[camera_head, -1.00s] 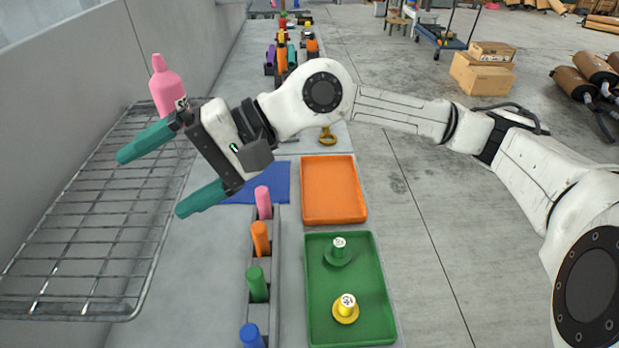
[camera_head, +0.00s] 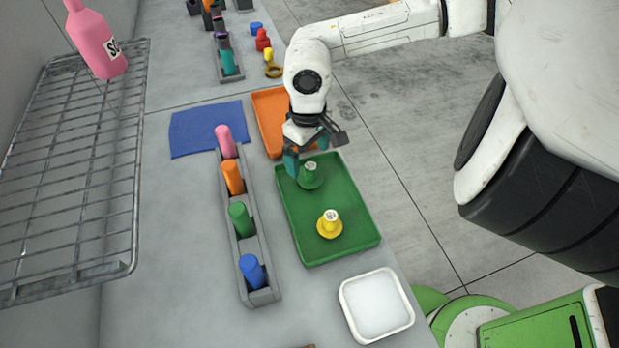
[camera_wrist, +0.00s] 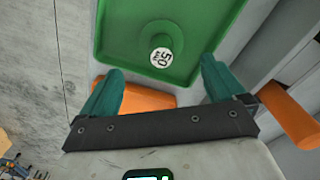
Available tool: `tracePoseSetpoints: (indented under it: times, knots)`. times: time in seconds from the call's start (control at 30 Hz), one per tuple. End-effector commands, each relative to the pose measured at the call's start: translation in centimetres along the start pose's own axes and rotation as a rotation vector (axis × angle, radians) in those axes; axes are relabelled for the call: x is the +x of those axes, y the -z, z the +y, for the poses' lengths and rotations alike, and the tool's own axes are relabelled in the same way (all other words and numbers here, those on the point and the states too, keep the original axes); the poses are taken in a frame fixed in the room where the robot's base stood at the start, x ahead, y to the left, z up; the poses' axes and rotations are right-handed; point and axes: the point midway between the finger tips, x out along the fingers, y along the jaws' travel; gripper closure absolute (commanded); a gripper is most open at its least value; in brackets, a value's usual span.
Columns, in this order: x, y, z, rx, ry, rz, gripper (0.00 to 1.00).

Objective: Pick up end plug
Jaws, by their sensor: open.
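Two flanged end plugs stand upright in a green tray (camera_head: 352,252). The green plug (camera_head: 309,178) is at the tray's far end, and the yellow plug (camera_head: 330,224) is nearer the middle. My gripper (camera_head: 306,162) is over the far end of the tray, beside and above the green plug. In the wrist view, my gripper (camera_wrist: 160,88) is open and empty, with teal fingers apart. The green plug (camera_wrist: 157,45) shows there beyond the fingertips, with a white label reading 50. The fingers do not appear to touch it.
A grey rack (camera_head: 240,286) holds pink, orange, green and blue cylinders left of the tray. An orange tray (camera_head: 268,110) lies behind, a white dish (camera_head: 376,305) in front. A wire shelf (camera_head: 75,180) with a pink bottle (camera_head: 97,40) stands at left.

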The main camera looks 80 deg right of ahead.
Motion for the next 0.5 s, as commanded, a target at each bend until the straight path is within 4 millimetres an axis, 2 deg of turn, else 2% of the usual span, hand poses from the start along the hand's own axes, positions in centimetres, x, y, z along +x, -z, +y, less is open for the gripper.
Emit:
tracePoseSetpoints:
  times: [0.17,0.5]
  knots:
    - [0.8,-0.2,-0.2,0.000,0.003,-0.001,0.04]
    - [4.6,-0.7,-0.5,0.002,0.005,0.000,0.04]
